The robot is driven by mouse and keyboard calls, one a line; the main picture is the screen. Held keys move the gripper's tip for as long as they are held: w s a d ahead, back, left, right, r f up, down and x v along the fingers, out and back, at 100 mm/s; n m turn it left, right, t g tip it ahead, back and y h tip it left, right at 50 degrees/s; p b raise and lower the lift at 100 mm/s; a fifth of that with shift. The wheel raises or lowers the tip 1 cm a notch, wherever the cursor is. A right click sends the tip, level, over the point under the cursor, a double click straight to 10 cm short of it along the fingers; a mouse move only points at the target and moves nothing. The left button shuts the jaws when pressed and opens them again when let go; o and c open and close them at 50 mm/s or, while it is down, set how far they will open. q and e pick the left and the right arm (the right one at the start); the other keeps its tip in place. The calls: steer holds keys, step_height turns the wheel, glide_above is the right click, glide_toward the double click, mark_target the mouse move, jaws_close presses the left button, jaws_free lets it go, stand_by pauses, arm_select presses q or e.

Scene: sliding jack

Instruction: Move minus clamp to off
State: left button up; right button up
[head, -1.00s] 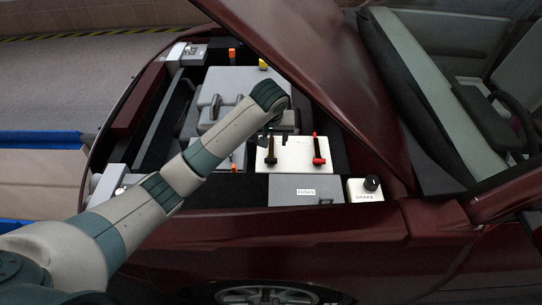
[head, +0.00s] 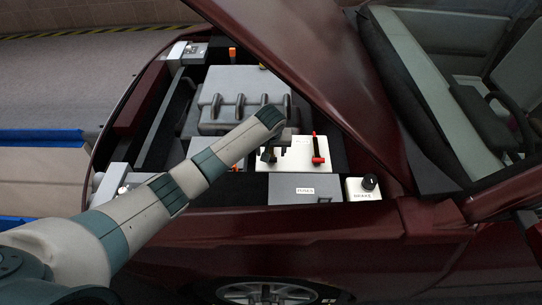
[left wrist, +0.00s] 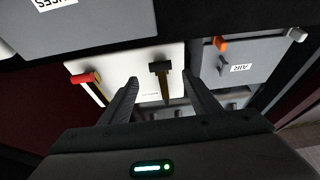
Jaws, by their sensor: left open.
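The minus clamp is the black T-shaped handle (left wrist: 160,68) on the white battery (left wrist: 122,76). In the head view the black clamp (head: 268,155) is partly covered by my left gripper (head: 279,143). In the left wrist view my left gripper (left wrist: 161,82) is open, with one finger to each side of the black handle. I cannot tell whether either finger touches it. The red clamp (head: 317,150) stands at the right of the battery (head: 293,161) and also shows at the left in the wrist view (left wrist: 88,78). My right gripper is not in view.
The grey fuse box (head: 300,188) and the brake fluid box with a black cap (head: 369,184) lie in front of the battery. The raised hood (head: 310,70) slopes close above the right side. A grey engine cover (head: 235,95) sits behind my arm.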

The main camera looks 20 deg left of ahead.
mark_target(271, 159)
arm_select(q)
steer(key=shift+x, duration=3.55)
steer(key=shift+s, duration=0.1)
jaws_close()
